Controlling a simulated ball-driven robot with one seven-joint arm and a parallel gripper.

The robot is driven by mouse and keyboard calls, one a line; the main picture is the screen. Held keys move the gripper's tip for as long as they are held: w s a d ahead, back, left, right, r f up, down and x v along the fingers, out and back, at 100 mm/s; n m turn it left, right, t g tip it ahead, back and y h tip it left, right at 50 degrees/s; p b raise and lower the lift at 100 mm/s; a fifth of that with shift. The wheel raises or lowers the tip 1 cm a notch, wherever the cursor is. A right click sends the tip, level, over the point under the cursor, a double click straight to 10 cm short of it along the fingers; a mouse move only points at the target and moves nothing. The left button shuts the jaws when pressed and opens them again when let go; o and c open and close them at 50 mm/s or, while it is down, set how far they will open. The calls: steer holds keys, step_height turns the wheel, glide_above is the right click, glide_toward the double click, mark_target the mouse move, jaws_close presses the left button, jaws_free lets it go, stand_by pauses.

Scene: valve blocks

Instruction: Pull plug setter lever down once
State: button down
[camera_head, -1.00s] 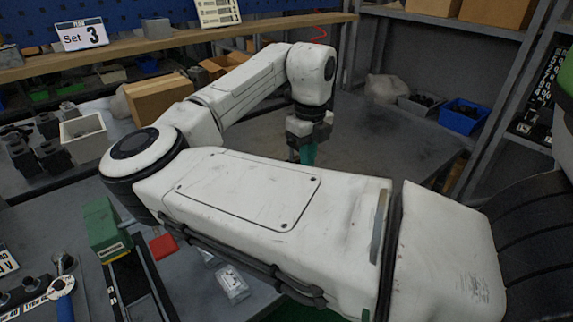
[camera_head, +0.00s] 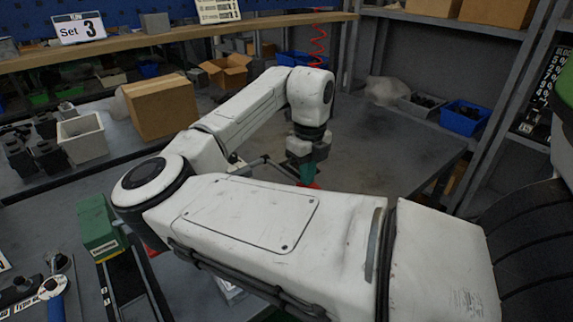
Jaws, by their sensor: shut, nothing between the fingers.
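A grey metal rod (camera_head: 252,162) with an angled end shows past the top edge of my forearm, on the dark bench. It looks like part of the plug setter lever, and a small red piece (camera_head: 313,186) shows at its right end. The body of the setter is hidden behind my arm. My gripper (camera_head: 307,178) points down, with teal fingers shut and empty. The fingertips are right at the red piece. I cannot tell whether they touch it.
A green block-shaped device (camera_head: 100,230) stands on the lower left bench. An open cardboard box (camera_head: 228,70), a closed carton (camera_head: 163,106) and a pale bin (camera_head: 83,138) stand at the back left. The bench right of my gripper is clear.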

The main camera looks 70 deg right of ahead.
mark_target(306, 188)
steer(key=shift+f+b, duration=1.05)
steer(key=shift+f, duration=1.25)
step_height(306, 188, up, 14)
steer(key=p, duration=1.1)
steer(key=shift+f+p, duration=0.2)
steer(key=shift+p, duration=0.1)
steer(key=shift+d, duration=0.1)
